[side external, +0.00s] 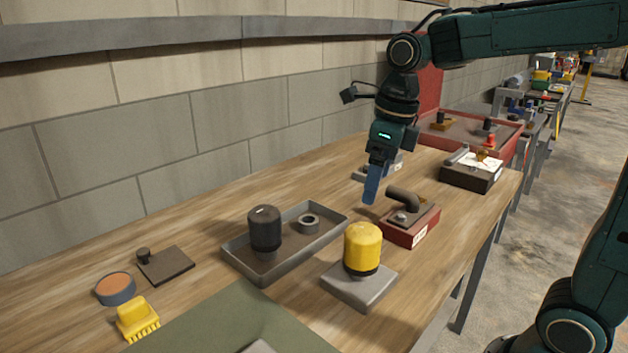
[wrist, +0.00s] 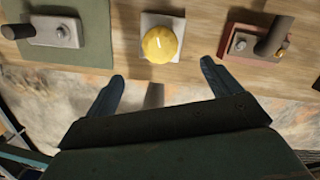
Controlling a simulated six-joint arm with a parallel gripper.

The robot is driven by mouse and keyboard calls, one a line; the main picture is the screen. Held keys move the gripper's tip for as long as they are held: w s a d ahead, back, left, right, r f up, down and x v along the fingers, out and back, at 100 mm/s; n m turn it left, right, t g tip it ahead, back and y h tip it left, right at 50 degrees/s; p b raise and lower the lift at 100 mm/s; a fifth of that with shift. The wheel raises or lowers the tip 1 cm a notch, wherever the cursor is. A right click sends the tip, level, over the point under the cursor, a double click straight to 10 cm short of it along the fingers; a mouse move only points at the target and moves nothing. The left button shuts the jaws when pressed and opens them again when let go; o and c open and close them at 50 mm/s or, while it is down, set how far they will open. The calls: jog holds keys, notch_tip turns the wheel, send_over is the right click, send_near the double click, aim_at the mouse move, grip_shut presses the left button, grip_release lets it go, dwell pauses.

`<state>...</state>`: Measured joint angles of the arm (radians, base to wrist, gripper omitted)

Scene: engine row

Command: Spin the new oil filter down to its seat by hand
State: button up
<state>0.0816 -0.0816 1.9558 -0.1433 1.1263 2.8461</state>
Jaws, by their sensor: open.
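A yellow canister, which looks like the oil filter (side external: 362,247), stands upright on a grey block (side external: 345,293) near the front of the bench. A dark band shows at its foot; I cannot tell how far down it sits. The filter also shows in the wrist view (wrist: 160,44), on its pale block (wrist: 151,20), just beyond the fingertips.
A black canister (side external: 264,229) and a ring (side external: 309,223) are in a grey tray (side external: 236,271) left of the filter. A red block with a dark pipe (side external: 410,224) stands close behind. A green mat (side external: 205,328), yellow brush (side external: 137,319) and round tin (side external: 115,289) are front left.

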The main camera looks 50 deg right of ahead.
aim_at(362, 247)
jog(key=n, duration=0.4)
jog(key=w+f+n+g, duration=0.1)
jog(key=n, duration=0.4)
jog(key=f+n, duration=0.1)
jog(key=n, duration=0.3)
jog(key=shift+w+a+f+g+h, duration=0.15)
jog(key=shift+w+a+g+h, duration=0.15)
jog(key=shift+n, duration=0.3)
jog(key=shift+f, duration=0.1)
jog(key=shift+f, duration=6.8)
